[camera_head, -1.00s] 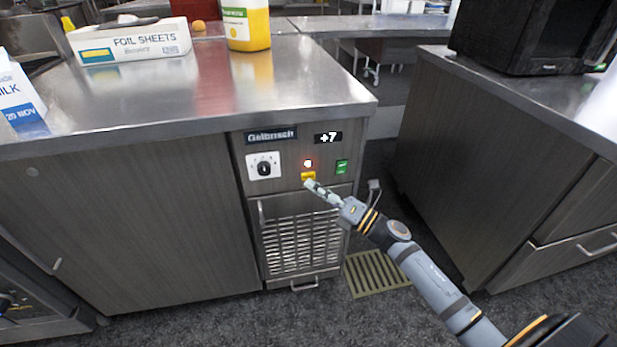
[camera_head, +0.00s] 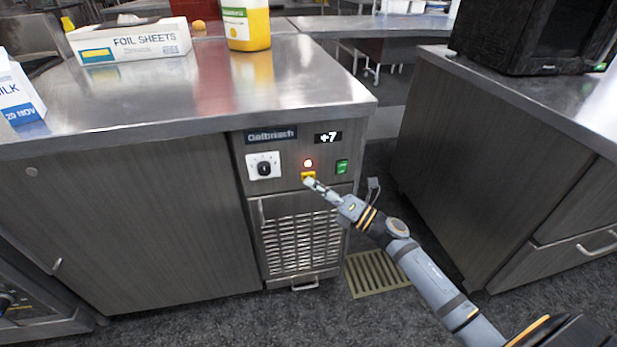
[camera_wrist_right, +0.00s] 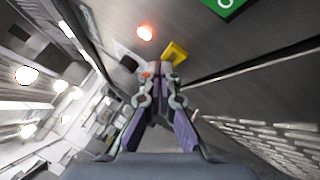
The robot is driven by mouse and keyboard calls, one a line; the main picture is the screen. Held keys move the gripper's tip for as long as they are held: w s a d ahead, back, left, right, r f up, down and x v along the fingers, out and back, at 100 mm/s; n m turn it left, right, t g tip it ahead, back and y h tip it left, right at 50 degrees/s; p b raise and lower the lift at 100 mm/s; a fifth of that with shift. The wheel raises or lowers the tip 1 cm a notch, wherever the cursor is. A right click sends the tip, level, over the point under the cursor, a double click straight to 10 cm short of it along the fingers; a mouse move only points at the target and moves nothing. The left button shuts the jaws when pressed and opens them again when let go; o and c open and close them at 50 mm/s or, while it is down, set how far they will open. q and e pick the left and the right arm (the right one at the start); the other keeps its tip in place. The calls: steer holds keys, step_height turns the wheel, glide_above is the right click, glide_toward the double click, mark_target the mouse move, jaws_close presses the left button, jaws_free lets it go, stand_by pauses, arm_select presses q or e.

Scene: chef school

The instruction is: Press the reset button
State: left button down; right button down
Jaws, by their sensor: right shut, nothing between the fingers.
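The control panel on the counter's front has a small yellow button (camera_head: 308,175), right below a lit red lamp (camera_head: 308,163). I take the yellow one to be the reset button; no label on it is readable. My right gripper (camera_head: 312,184) is shut and empty, its tips at the lower edge of the yellow button. In the right wrist view, the closed fingertips (camera_wrist_right: 160,70) are just below the yellow button (camera_wrist_right: 175,53), with the red lamp (camera_wrist_right: 145,33) above. I cannot tell whether they touch it. My left gripper is not in view.
The panel also has a green switch (camera_head: 342,166), a dial (camera_head: 264,167) and a display reading +7 (camera_head: 328,138). A vent grille (camera_head: 300,243) is below. The steel counter top (camera_head: 200,95) overhangs the panel. Another cabinet (camera_head: 480,170) stands at right.

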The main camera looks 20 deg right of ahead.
steer(key=shift+w+d, duration=0.1)
steer(key=shift+w, duration=0.4)
stand_by(0.7)
steer(key=shift+s, duration=0.85)
steer(key=s+p, duration=0.1)
steer(key=s, duration=0.1)
steer(key=s+a+p, duration=0.1)
steer(key=s, duration=0.2)
stand_by(0.9)
